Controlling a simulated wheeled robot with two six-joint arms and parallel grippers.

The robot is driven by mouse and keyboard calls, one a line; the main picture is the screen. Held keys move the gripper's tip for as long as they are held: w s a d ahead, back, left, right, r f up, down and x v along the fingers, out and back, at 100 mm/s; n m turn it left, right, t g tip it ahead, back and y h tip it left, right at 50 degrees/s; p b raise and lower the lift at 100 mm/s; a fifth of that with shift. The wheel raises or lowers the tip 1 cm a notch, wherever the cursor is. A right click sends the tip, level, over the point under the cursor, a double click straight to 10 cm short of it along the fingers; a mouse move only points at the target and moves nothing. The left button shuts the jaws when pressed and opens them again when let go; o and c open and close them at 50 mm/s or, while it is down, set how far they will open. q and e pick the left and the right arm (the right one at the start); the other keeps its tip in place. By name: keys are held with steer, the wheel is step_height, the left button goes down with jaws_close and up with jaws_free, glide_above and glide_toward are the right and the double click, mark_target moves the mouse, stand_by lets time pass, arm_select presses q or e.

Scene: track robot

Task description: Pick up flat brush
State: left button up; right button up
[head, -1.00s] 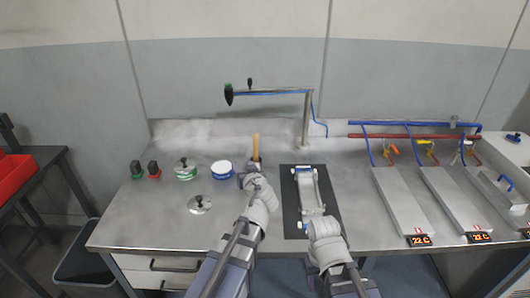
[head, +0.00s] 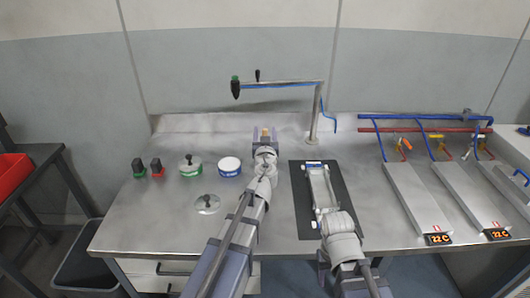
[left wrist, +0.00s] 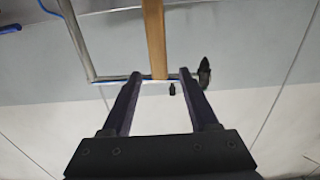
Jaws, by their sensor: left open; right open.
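The flat brush shows in the left wrist view as a long flat wooden handle (left wrist: 155,40), reaching down from the top edge to between my left fingertips. In the head view only a small tan end of the brush (head: 265,132) shows above my left wrist; the rest is hidden behind my arm. My left gripper (left wrist: 160,85) is open, its two dark fingers on either side of the handle's line with gaps on both sides. My right gripper (head: 330,216) is low at the near end of the dark mat, its jaws mostly hidden by its wrist.
A dark mat (head: 335,190) with a pale device (head: 319,185) lies right of my left arm. A metal arm (head: 285,84) overhangs the back.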

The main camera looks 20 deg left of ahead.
arm_select(q)
steer(key=x, duration=0.5)
steer(key=shift+f, duration=0.25)
steer(key=shift+c, duration=0.4)
jaws_close()
